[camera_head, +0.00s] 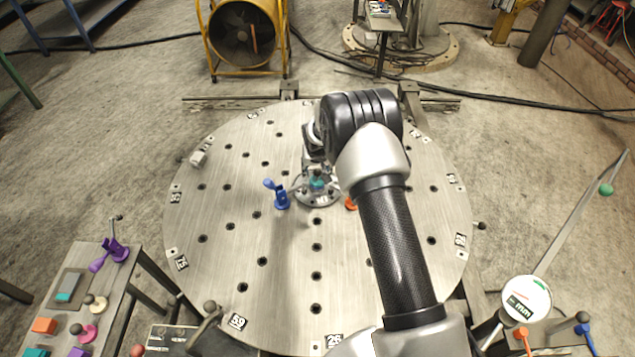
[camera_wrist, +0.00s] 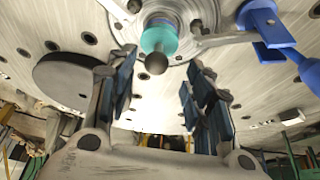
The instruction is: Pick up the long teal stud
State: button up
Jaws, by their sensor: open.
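A teal round piece (camera_head: 317,183) that looks like the stud stands in a metal flange near the middle of the round plate. In the wrist view the teal piece (camera_wrist: 158,41) shows at the top centre, with a dark ball at its near end; its full length cannot be told. My gripper (camera_wrist: 160,72) is open and empty, its fingers spread to either side below the teal piece in that picture. They are apart from it. In the head view my arm hides most of the gripper, which is just behind the flange.
A blue clamp (camera_head: 280,195) stands left of the flange, and an orange piece (camera_head: 351,203) is partly hidden to its right. A grey block (camera_head: 198,158) sits at the plate's left edge.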

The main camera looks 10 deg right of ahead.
aim_at(318, 173)
jog(key=b+x, duration=0.1)
jog(key=x, duration=0.4)
jog(key=shift+s+d+f, duration=0.1)
jog(key=shift+s+d, duration=0.05)
jog(key=shift+s, duration=0.05)
grip_shut()
dwell(0.4)
